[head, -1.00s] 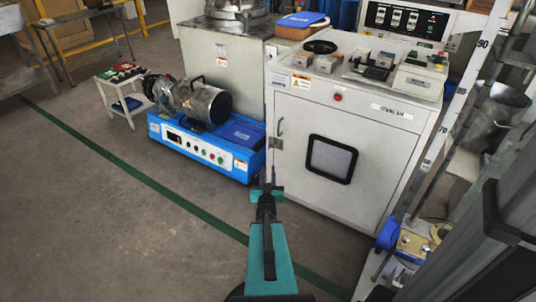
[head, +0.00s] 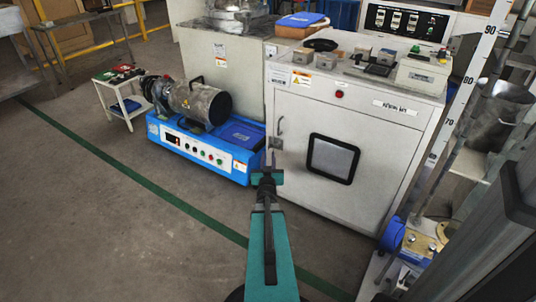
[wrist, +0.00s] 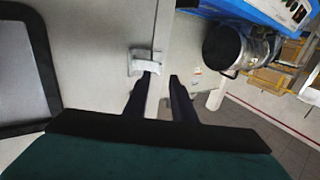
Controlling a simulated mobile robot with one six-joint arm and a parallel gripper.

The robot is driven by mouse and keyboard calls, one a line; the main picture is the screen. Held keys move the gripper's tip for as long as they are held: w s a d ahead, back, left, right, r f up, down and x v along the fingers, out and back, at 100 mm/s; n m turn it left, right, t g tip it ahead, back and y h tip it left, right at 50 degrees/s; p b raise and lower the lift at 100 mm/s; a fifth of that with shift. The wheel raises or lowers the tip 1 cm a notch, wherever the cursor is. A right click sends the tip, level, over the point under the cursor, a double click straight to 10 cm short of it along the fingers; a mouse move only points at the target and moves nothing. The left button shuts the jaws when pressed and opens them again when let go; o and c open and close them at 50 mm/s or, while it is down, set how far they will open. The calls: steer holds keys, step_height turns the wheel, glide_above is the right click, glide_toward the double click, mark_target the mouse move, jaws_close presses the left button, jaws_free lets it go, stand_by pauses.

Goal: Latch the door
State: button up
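The door (head: 375,165) is a white cabinet panel with a black-framed window (head: 332,158), and it looks shut or nearly shut. A small metal latch (head: 276,143) sits at its left edge, below a slim handle (head: 280,126). My gripper (head: 271,160) is in front of the latch, just below it in the head view. In the wrist view the fingers (wrist: 161,75) are apart with nothing between them. The latch plate (wrist: 145,62) is just beyond the left fingertip; I cannot tell whether they touch. The window (wrist: 25,70) is at the left there.
A blue machine (head: 203,150) with a motor stands on the floor left of the cabinet; it also shows in the wrist view (wrist: 255,12). A post with a scale (head: 465,90) stands at the right. The floor (head: 110,220) at front left is clear.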

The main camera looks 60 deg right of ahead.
steer(key=shift+b+x, duration=0.45)
steer(key=shift+x, duration=1.75)
jaws_close()
